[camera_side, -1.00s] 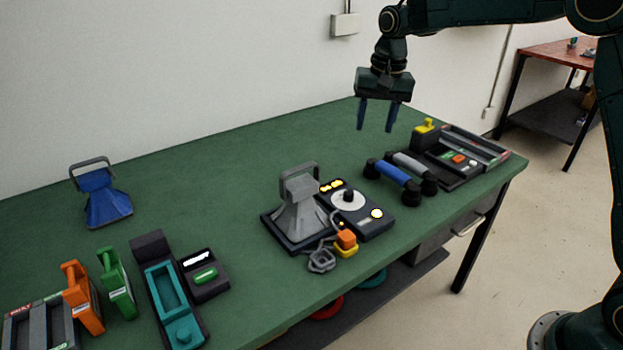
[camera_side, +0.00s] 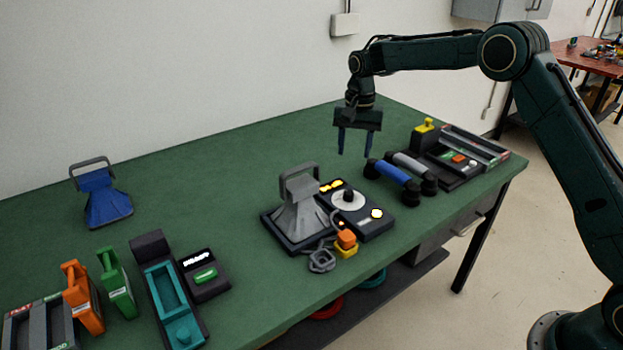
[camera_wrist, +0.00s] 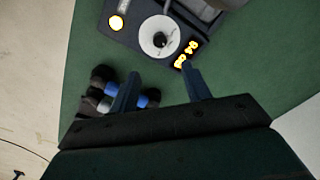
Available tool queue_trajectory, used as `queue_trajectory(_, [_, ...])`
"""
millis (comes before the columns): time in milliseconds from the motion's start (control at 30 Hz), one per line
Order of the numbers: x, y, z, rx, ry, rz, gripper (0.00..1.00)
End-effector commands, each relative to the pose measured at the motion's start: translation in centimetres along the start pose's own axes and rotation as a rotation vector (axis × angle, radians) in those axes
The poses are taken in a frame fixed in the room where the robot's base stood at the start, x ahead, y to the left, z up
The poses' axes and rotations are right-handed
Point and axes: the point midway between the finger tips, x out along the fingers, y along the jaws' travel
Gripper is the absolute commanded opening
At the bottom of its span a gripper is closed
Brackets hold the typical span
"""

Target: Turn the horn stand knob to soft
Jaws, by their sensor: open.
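The horn stand (camera_side: 270,237) is a dark base with a grey horn (camera_side: 298,208) standing on its left part. On its right part is a black knob (camera_side: 348,194) on a pale round dial (camera_side: 341,206), with yellow lit marks behind and a round yellow light in front. In the wrist view the knob (camera_wrist: 159,40) and dial (camera_wrist: 150,32) show at the top, beyond the fingertips. My gripper (camera_side: 355,155) is open and empty, pointing down above the table behind the stand. Its two fingers also show in the wrist view (camera_wrist: 163,83).
A blue handset (camera_side: 398,175) and a grey one lie right of the stand. An orange and yellow block (camera_side: 346,243) with a grey cord sits at its front. A blue horn (camera_side: 102,195) stands far left. The back middle of the green table (camera_side: 210,165) is clear.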

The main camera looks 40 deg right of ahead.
Motion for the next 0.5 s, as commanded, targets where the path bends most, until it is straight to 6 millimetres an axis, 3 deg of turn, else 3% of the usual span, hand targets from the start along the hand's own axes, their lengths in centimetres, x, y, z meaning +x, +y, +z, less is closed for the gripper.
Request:
queue_trajectory(267, [2.9,0.0,0.1,0.000,-0.003,0.003,0.48])
queue_trajectory(500, [6.5,0.0,0.1,-0.001,-0.003,0.003,0.48])
